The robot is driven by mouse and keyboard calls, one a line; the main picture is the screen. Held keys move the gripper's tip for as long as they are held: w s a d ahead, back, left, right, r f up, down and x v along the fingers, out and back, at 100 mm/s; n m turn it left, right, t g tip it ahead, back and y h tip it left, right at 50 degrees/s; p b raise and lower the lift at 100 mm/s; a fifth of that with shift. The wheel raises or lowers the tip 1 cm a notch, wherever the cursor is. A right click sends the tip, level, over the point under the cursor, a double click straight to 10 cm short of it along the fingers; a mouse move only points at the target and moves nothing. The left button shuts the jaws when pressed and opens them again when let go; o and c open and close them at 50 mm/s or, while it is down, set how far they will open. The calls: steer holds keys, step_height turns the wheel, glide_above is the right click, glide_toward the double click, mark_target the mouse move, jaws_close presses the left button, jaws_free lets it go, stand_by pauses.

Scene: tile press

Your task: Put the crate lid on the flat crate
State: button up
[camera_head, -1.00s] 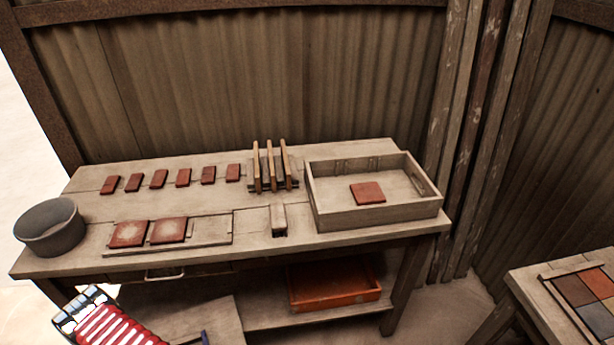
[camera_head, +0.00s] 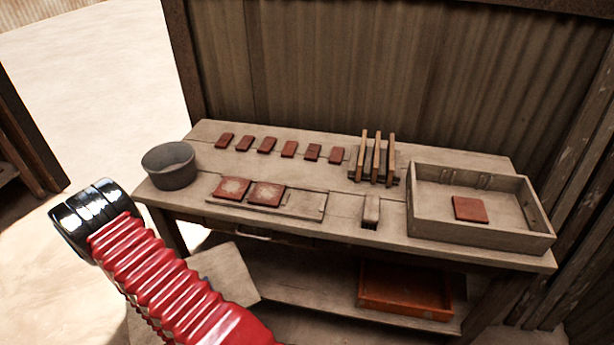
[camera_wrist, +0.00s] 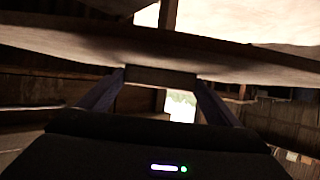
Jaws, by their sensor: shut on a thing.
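The crate lid is a pale wooden board (camera_head: 228,274), seen low in front of the bench in the head view. In the wrist view its board (camera_wrist: 235,58) spans the upper part, slightly tilted. My gripper (camera_wrist: 160,78) is shut on a small block on the lid's face. In the head view the gripper is hidden. The flat crate (camera_head: 478,238) is a shallow, open wooden box on the right end of the bench, with a red tile (camera_head: 470,208) inside. The lid is apart from it, lower and to the left.
The bench (camera_head: 340,207) also holds a grey bucket (camera_head: 169,166), several small red tiles (camera_head: 289,149), two larger tiles on a board, and a rack with upright slats (camera_head: 377,160). An orange tray (camera_head: 405,290) sits on the lower shelf. Open floor lies left.

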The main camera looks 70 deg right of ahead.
steer(key=w+a+r+n+t+y, duration=0.1)
steer(key=w+a+r+n+y, duration=0.1)
steer(key=w+a+r, duration=0.3)
steer(key=w+a+r+n+t+y, duration=0.1)
steer(key=w+a+r+n+y, duration=0.2)
steer(key=r, duration=1.1)
steer(key=w+a+r+n+t+y, duration=0.1)
steer(key=w+a+r+n+y, duration=0.2)
steer(key=w+a+r, duration=0.4)
steer(key=a+r, duration=0.3)
steer(key=a, duration=0.2)
steer(key=shift+w+r, duration=0.2)
steer(key=shift+w, duration=0.05)
steer(key=shift+s, duration=0.2)
